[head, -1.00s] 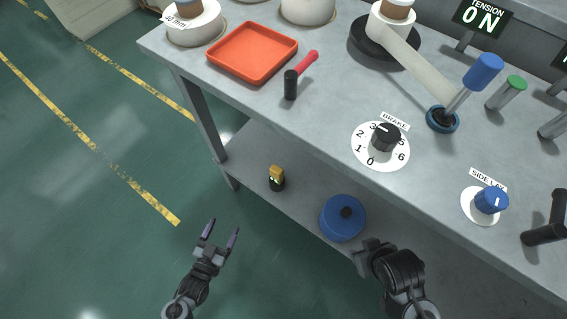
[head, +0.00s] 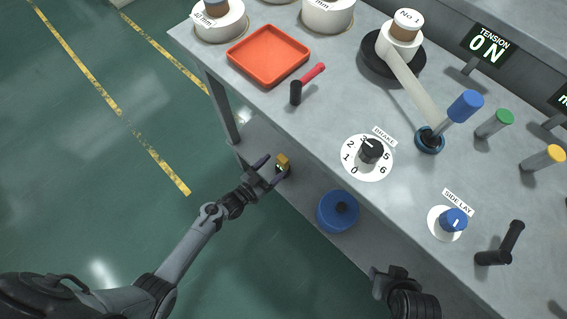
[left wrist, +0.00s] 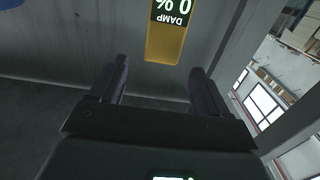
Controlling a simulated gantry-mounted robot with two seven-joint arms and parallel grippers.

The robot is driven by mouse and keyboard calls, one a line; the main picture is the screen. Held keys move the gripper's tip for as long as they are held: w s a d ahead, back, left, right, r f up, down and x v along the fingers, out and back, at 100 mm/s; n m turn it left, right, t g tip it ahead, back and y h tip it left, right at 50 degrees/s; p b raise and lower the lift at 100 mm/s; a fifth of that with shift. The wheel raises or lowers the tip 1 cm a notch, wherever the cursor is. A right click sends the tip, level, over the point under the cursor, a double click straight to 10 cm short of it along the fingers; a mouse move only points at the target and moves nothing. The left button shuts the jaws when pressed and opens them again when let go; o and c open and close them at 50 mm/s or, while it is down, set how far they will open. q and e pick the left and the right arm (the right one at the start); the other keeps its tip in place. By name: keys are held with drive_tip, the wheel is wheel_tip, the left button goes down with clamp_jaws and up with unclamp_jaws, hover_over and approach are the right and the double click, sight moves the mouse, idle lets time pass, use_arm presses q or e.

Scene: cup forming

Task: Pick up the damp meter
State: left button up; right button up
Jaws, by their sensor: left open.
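The damp meter (head: 283,160) is a small yellow block with a dark lower part, on the lower shelf of the bench. In the left wrist view the yellow meter (left wrist: 166,45) shows a dark display reading "0 %" and the word DAMP, upside down. My left gripper (head: 273,167) is open at the meter. In the left wrist view the left gripper (left wrist: 160,68) has its fingers apart, with the meter just beyond and between the tips; contact cannot be told. My right gripper (head: 384,280) is at the lower right, away from the meter; its jaws are unclear.
A blue round lidded pot (head: 337,212) stands on the lower shelf (head: 305,192), right of the meter. Floor at left is clear.

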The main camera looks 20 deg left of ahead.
sight(280, 161)
use_arm(q)
drive_tip(key=shift+x, duration=1.1)
drive_tip(key=b+x, duration=0.1)
drive_tip(key=x, duration=0.1)
drive_tip(key=b+x, duration=0.2)
drive_tip(key=shift+w+f, duration=0.15)
drive_tip(key=shift+f, duration=0.1)
drive_tip(key=shift+w+d+r+b, duration=0.15)
drive_tip(key=shift+w+b, duration=0.2)
drive_tip(key=shift+w, duration=0.05)
drive_tip(key=shift+s, duration=0.1)
drive_tip(key=shift+c, duration=0.7)
drive_tip(key=c, duration=1)
